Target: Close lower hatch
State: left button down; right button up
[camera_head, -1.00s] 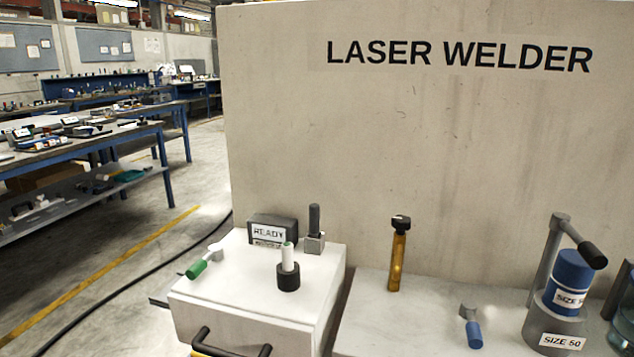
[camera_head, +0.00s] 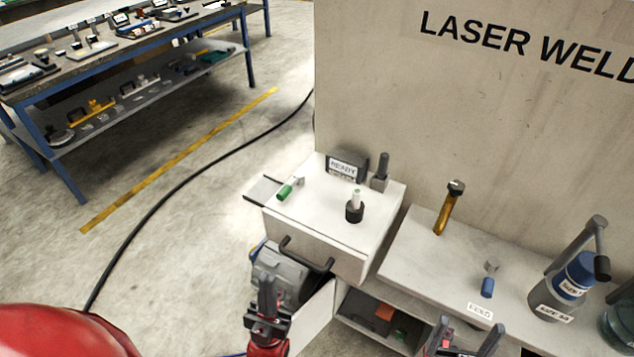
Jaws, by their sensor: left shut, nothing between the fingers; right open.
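A white panel (camera_head: 314,322), seemingly the lower hatch, stands swung open below the white box with the black handle. Beside it is an open dark compartment (camera_head: 362,331) under the counter, with orange and green items inside. My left gripper (camera_head: 267,290) is shut and empty, just left of the panel in this view; I cannot tell if it touches. My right gripper (camera_head: 466,337) is open and empty at the bottom edge, right of the compartment. The panel's lower part is cut off or hidden by my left gripper.
The white box (camera_head: 305,218) carries a READY sign (camera_head: 346,166), a green-handled lever (camera_head: 289,188) and a black handle (camera_head: 306,258). A grey machine (camera_head: 284,275) sits below it.

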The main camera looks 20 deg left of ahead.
aim_at(310, 319)
jog(key=j+z, duration=0.1)
jog(key=z, duration=0.25)
jog(key=j+z, duration=0.15)
jog(key=z, duration=0.2)
jog(key=k+j+z, duration=0.2)
jog(key=j, duration=0.25)
jog(key=k+j+z, duration=0.2)
jog(key=j, duration=0.2)
jog(key=k+j+z, duration=0.2)
jog(key=j, duration=0.2)
jog(key=k+j+z, duration=0.2)
jog(key=j, duration=0.15)
jog(key=k+j, duration=0.3)
jog(key=j, duration=0.15)
jog(key=k+j+z, duration=0.1)
jog(key=k+j, duration=0.15)
jog(key=j, duration=0.2)
jog(key=k+j, duration=0.3)
jog(key=j+z, duration=0.45)
jog(key=j, duration=0.5)
jog(key=k+j+u, duration=0.25)
jog(key=i, duration=0.1)
